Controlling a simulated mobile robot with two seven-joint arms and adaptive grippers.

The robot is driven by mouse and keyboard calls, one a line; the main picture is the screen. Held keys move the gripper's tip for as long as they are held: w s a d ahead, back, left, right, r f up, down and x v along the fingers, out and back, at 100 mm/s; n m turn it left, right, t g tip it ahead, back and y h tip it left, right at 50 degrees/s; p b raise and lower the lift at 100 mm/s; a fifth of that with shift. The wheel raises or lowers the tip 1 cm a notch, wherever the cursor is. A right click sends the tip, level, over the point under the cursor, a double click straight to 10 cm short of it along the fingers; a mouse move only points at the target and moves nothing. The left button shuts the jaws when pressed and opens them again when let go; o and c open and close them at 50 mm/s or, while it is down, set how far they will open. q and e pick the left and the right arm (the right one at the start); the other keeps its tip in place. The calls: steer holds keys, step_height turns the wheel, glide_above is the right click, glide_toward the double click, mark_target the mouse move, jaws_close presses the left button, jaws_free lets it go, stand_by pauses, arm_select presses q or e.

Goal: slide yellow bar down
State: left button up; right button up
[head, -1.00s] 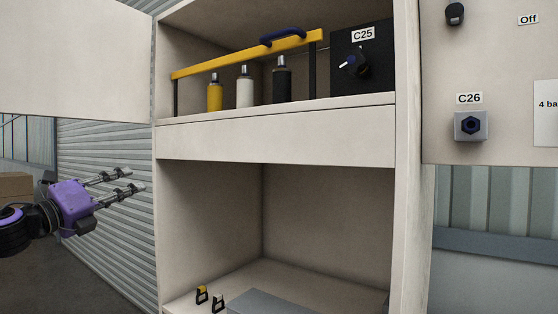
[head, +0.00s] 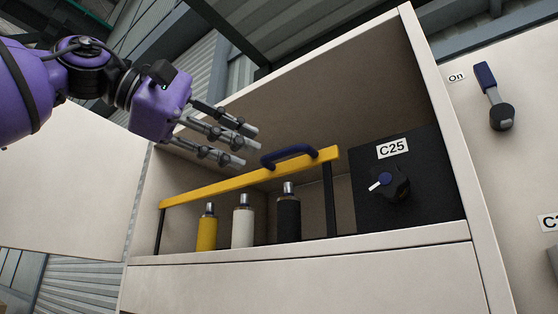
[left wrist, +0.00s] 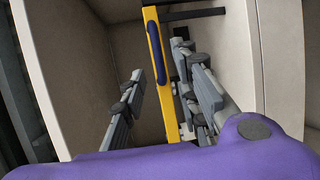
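The yellow bar (head: 225,185) runs across the upper shelf, sloping up to the right, on dark posts. It has a dark blue handle (head: 288,155) on its top near the right end. My left gripper (head: 247,146) is open and empty, just left of the handle and above the bar in the head view. In the left wrist view, the yellow bar (left wrist: 163,85) and blue handle (left wrist: 157,52) appear between the spread fingers (left wrist: 167,88). I see no clear contact. My right gripper is not in view.
A black C25 box with a knob (head: 390,182) is to the right. The cabinet side wall (head: 455,150) and open door (head: 60,190) flank the shelf.

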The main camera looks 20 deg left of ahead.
mark_target(280, 154)
arm_select(q)
steer(key=shift+d, duration=1.1)
steer(key=x, duration=0.3)
steer(key=a+x, duration=0.1)
steer(key=x, duration=0.1)
steer(key=shift+w+f, duration=0.1)
steer(key=shift+w, duration=0.25)
steer(key=shift+w+d, duration=0.25)
steer(key=shift+d, duration=0.1)
steer(key=shift+d+p, duration=0.25)
steer(key=shift+p, duration=0.05)
steer(key=shift+w+f, duration=0.1)
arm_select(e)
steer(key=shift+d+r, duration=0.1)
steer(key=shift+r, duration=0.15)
arm_select(q)
steer(key=c, duration=0.7)
jaws_close()
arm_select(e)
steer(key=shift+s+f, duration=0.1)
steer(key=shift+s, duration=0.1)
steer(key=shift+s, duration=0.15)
